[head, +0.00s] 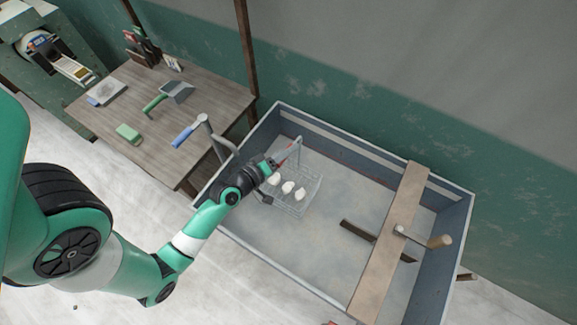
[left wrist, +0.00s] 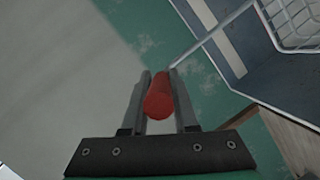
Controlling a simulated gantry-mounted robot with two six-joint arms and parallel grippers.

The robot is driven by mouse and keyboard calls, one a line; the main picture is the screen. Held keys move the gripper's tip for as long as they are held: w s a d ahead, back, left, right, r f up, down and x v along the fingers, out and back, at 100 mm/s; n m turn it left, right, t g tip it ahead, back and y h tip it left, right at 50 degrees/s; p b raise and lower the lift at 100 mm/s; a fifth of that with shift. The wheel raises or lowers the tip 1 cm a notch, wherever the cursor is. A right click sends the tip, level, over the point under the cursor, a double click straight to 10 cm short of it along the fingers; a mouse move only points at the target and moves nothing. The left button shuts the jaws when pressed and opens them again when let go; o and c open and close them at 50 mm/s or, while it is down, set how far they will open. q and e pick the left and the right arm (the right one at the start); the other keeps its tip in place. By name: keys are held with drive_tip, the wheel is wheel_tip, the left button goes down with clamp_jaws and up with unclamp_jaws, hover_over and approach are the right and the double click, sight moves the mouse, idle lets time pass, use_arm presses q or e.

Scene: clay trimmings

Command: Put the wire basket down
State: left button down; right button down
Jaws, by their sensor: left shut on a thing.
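The wire basket (head: 298,200) is inside the large grey tub (head: 330,270), near its left end, with several white lumps (head: 287,187) in it. My left gripper (head: 272,164) is above the basket, shut on its red handle (left wrist: 159,98), which sits between the two fingers in the left wrist view. A thin rod runs from the handle toward the basket, whose wire mesh (left wrist: 290,20) shows at the top right there. I cannot tell whether the basket touches the tub floor. My right gripper is not in view.
The table (head: 200,95) holds a dustpan (head: 176,92) and a green block (head: 128,133). The tub's middle is fairly clear.

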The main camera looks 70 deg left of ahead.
use_arm(q)
wheel_tip(320, 180, down, 7)
drive_tip(key=b, duration=0.4)
idle(0.4)
drive_tip(key=shift+r, duration=0.1)
drive_tip(key=c, duration=0.7)
unclamp_jaws()
drive_tip(key=shift+r, duration=0.1)
drive_tip(key=b+v, duration=0.1)
drive_tip(key=v, duration=0.3)
drive_tip(key=b+v, duration=0.1)
drive_tip(key=v, duration=0.3)
drive_tip(key=r+v, duration=0.1)
drive_tip(key=v, duration=0.3)
drive_tip(key=shift+b, duration=0.4)
